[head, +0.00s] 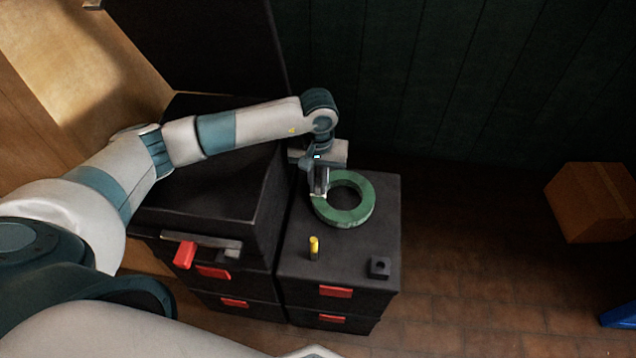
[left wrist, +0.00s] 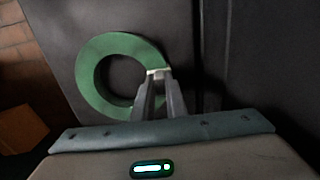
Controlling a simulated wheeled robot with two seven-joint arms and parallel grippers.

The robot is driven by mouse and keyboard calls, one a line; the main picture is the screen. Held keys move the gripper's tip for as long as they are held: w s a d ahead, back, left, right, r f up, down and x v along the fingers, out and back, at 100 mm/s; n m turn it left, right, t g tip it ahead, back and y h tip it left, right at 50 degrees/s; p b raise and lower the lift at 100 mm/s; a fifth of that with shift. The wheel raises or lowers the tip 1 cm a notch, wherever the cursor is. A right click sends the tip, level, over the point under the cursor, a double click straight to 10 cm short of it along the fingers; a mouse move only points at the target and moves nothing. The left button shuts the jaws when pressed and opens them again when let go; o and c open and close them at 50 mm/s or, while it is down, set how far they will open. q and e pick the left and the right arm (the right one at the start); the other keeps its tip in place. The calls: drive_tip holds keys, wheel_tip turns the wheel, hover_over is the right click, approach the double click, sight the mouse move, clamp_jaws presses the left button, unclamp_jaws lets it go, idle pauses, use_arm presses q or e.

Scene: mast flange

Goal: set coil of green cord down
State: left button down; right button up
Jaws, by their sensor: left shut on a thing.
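The coil of green cord (head: 347,218) is a flat green ring over the top of the low black cabinet (head: 290,262). My left gripper (head: 319,194) points down at the ring's left side and is shut on it. In the left wrist view the coil (left wrist: 90,80) shows beyond the fingertips (left wrist: 158,74), which pinch its rim. I cannot tell whether the coil touches the cabinet top or hangs just above it. My right gripper is not in view.
A yellow-topped peg (head: 314,247) and a small black block with a hole (head: 379,267) stand on the cabinet top, nearer me. A taller black cabinet (head: 200,200) stands to the left. A cardboard box (head: 590,202) is on the tiled floor at the right.

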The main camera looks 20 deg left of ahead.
use_arm(q)
drive_tip(key=shift+f, duration=0.25)
drive_tip(key=c, duration=1.8)
unclamp_jaws()
drive_tip(key=shift+o, duration=0.2)
drive_tip(key=shift+r, duration=0.1)
drive_tip(key=shift+r, duration=0.4)
wheel_tip(320, 180, up, 11)
drive_tip(key=shift+r, duration=0.15)
